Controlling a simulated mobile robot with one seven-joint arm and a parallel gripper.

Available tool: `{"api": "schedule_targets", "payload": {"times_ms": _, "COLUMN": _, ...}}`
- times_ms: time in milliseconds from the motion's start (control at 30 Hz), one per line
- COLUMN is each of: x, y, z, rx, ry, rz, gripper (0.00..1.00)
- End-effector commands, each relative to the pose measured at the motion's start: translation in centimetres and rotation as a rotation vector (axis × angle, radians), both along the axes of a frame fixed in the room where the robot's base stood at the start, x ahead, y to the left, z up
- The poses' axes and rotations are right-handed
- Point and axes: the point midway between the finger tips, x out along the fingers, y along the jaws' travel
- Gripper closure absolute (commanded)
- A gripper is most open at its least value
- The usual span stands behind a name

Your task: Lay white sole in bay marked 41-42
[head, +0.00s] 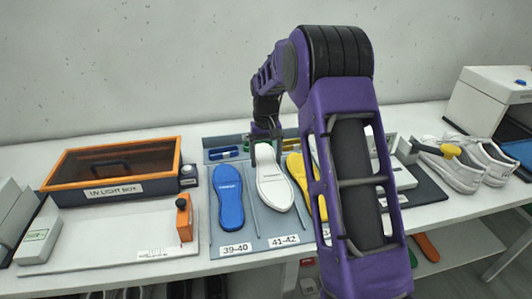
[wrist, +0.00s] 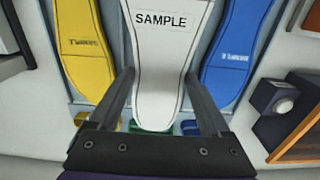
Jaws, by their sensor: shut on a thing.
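The white sole (head: 272,182) is in the middle bay of the grey-blue tray, over the label 41-42 (head: 284,240). My gripper (head: 265,140) is at its far, heel end. In the wrist view the white sole (wrist: 165,60) reads SAMPLE, and my gripper (wrist: 152,95) is shut on it, one finger along each side. Whether the sole touches the bay floor I cannot tell. The tray (head: 262,246) has a blue sole (head: 228,198) in the left bay, marked 39-40, and a yellow sole (head: 305,180) in the right bay, partly hidden by my arm.
A UV light box (head: 115,170) with an orange frame stands left of the tray. A white board (head: 95,240) with an orange block (head: 184,218) lies in front of it. White shoes (head: 460,165) and a yellow-headed tool (head: 440,150) are at the right.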

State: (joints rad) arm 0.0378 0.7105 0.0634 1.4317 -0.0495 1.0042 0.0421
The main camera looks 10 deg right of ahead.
Motion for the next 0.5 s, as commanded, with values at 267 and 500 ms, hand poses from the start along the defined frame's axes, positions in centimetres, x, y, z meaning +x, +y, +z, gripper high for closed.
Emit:
{"api": "schedule_targets", "payload": {"times_ms": 267, "x": 0.0, "y": 0.0, "z": -3.2, "rx": 0.000, "ry": 0.000, "rz": 0.000, "gripper": 0.90}}
{"api": "schedule_targets", "payload": {"times_ms": 500, "x": 0.0, "y": 0.0, "z": -5.2, "rx": 0.000, "ry": 0.000, "rz": 0.000, "gripper": 0.90}}
